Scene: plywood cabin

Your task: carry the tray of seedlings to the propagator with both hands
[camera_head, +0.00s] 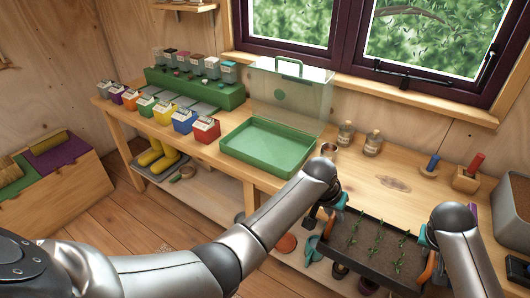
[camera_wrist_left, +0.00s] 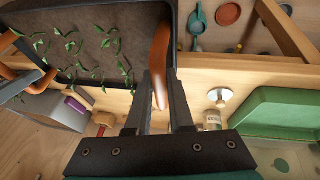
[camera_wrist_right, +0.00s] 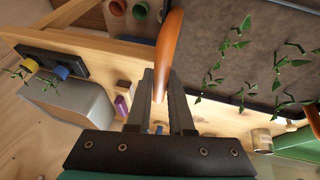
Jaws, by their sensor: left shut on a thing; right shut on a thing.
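The dark tray of seedlings (camera_head: 372,268) is held in front of the bench at the lower right of the head view. Thin green seedlings (camera_head: 352,240) stand in its brown soil. My left gripper (camera_head: 333,212) is shut on the tray's left orange handle (camera_wrist_left: 161,55). My right gripper (camera_head: 428,246) is shut on its right orange handle (camera_wrist_right: 169,45). The propagator has a green base (camera_head: 232,160) on the bench, left of the tray. Its clear lid (camera_head: 290,98) stands open at the back. The base looks empty and also shows in the left wrist view (camera_wrist_left: 265,112).
Hand tools (camera_head: 467,178) and a grey bin (camera_head: 513,200) are at the right.

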